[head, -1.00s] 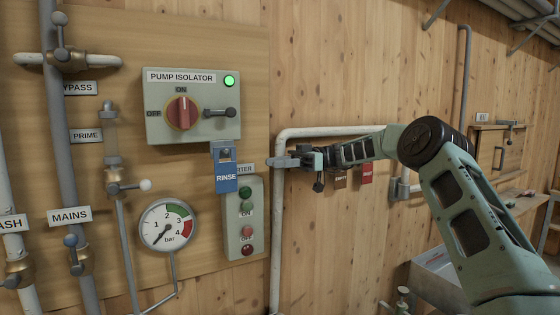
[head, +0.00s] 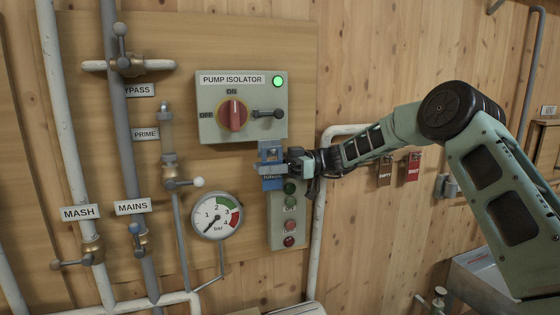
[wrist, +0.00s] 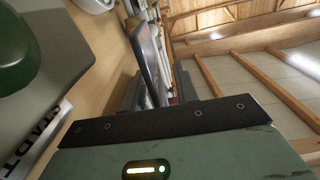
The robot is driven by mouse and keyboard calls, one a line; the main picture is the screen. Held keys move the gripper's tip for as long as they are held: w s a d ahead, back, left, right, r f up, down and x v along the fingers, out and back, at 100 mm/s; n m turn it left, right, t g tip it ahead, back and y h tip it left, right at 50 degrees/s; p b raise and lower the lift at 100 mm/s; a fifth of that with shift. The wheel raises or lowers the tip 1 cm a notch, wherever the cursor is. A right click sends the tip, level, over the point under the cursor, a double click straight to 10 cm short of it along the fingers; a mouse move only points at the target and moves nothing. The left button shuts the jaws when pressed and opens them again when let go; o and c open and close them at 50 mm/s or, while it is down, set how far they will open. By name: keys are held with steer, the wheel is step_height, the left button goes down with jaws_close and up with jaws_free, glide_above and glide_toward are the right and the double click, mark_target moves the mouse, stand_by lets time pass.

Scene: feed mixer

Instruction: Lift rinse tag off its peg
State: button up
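The blue rinse tag (head: 272,184) is on the board below the pump isolator box. My gripper covers much of it, and its lettering is mostly hidden. A grey bracket (head: 270,147) shows just above it; the peg itself cannot be made out. My gripper (head: 272,168) reaches in from the right and is at the tag, overlapping it in the head view. In the wrist view a grey slab (wrist: 149,60), seen nearly edge-on, stands at the fingers. Whether the fingers are closed on the tag cannot be told.
The pump isolator box (head: 242,107) with its red switch is just above. The starter box (head: 290,225) with its buttons is just below. A pressure gauge (head: 216,216) is lower left. A white pipe (head: 317,240) runs at right. Two more tags (head: 412,167) hang farther right.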

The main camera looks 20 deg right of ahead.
steer(key=shift+a, duration=0.2)
jaws_close()
steer(key=shift+r+b, duration=0.45)
steer(key=shift+r, duration=0.25)
steer(key=shift+s, duration=0.1)
